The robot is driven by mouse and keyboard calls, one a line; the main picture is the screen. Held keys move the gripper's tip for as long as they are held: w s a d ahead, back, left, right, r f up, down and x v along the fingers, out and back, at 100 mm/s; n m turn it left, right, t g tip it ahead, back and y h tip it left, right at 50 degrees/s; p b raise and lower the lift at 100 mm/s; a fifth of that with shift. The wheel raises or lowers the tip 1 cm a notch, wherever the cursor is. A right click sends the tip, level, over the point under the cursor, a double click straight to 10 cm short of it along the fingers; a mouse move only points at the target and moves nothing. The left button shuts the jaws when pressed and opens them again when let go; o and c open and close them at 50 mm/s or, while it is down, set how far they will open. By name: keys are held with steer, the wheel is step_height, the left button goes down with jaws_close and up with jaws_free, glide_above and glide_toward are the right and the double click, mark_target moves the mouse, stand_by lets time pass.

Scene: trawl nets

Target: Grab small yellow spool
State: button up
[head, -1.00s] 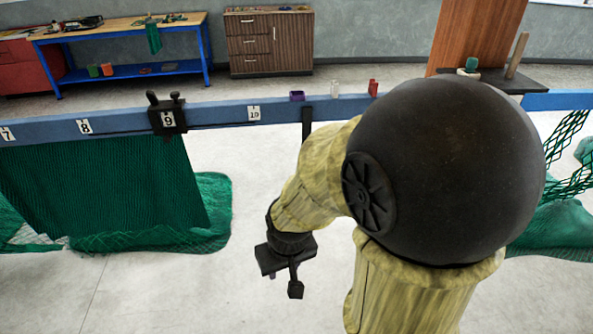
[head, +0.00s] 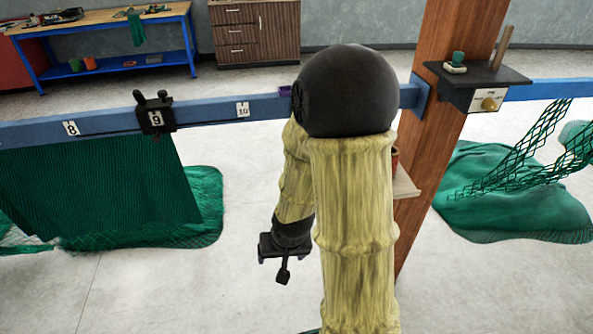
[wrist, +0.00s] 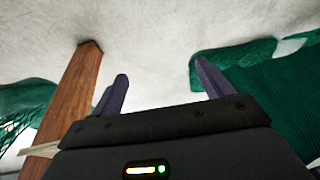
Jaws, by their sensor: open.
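I cannot make out a small yellow spool in either view. My gripper (head: 281,272) hangs low in front of the blue rail in the head view, beside my arm column. In the wrist view my gripper (wrist: 161,82) has its two fingers wide apart with nothing between them. Part of the rail behind my arm is hidden in the head view.
A blue rail (head: 205,112) crosses the view, with number tags and a black clamp (head: 154,113). A purple item (head: 284,91) sits on it beside my arm. A wooden post (head: 440,130) bears a dark shelf (head: 497,74) and a lower light shelf (head: 404,185). Green nets (head: 100,185) hang left.

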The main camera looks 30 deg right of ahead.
steer(key=w+a+f+m+t+y+p, duration=0.2)
steer(key=w+f+m+t+y+p, duration=0.3)
steer(key=m, duration=0.6)
steer(key=w+d+r+m+t+h+p, duration=0.1)
steer(key=d+r+m+t+h+p, duration=0.3)
steer(key=m, duration=2.1)
steer(key=d+r+t+h, duration=0.4)
steer(key=d+r+h, duration=0.1)
steer(key=d+h, duration=0.2)
steer(key=shift+d+r+t+p, duration=0.3)
steer(key=shift+d+r+t, duration=0.1)
steer(key=shift+d, duration=0.1)
